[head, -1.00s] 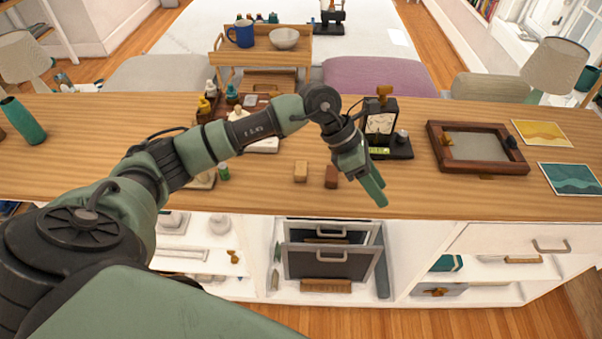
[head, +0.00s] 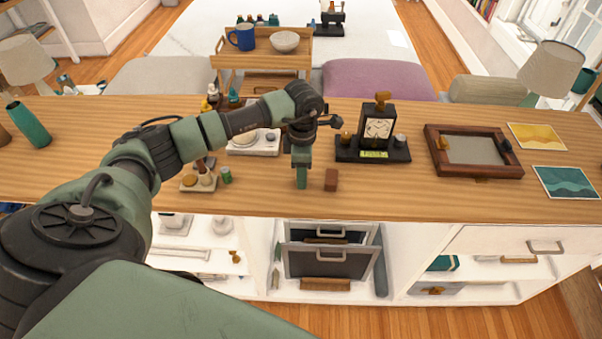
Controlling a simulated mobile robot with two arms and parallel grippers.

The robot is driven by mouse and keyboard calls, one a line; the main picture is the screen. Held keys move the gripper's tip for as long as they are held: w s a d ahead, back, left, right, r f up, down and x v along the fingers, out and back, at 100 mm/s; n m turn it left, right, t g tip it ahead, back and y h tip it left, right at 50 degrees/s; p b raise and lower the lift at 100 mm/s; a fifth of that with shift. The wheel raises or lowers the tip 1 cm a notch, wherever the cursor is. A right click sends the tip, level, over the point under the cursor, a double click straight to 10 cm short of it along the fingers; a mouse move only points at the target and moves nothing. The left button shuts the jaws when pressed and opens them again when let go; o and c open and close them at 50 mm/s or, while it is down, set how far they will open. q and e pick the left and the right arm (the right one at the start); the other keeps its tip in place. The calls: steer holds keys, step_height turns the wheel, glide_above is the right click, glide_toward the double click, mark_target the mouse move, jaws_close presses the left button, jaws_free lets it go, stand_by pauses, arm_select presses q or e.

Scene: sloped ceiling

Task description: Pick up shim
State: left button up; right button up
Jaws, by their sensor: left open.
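Two small wooden blocks are the likeliest shims, but I cannot tell which one the task names. The reddish-brown block (head: 331,180) stands near the front edge of the wooden counter (head: 400,198). The lighter tan block is hidden behind my left gripper (head: 301,184). My left gripper points down over the tan block's spot, just left of the reddish-brown block and apart from it. Its jaws are open; I cannot see whether the tan block is between them. My right gripper is not in view.
A black clock-like device (head: 377,130) stands on a dark base behind and right. A wooden frame (head: 472,176) and two cards lie further right. A white scale (head: 252,145) and a small green cylinder (head: 226,175) are on the left. The counter's front strip is mostly clear.

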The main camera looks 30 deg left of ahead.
arm_select(q)
steer(key=shift+f, duration=0.25)
jaws_close()
steer(key=shift+r, duration=0.15)
step_height(320, 180, up, 20)
steer(key=b, duration=0.4)
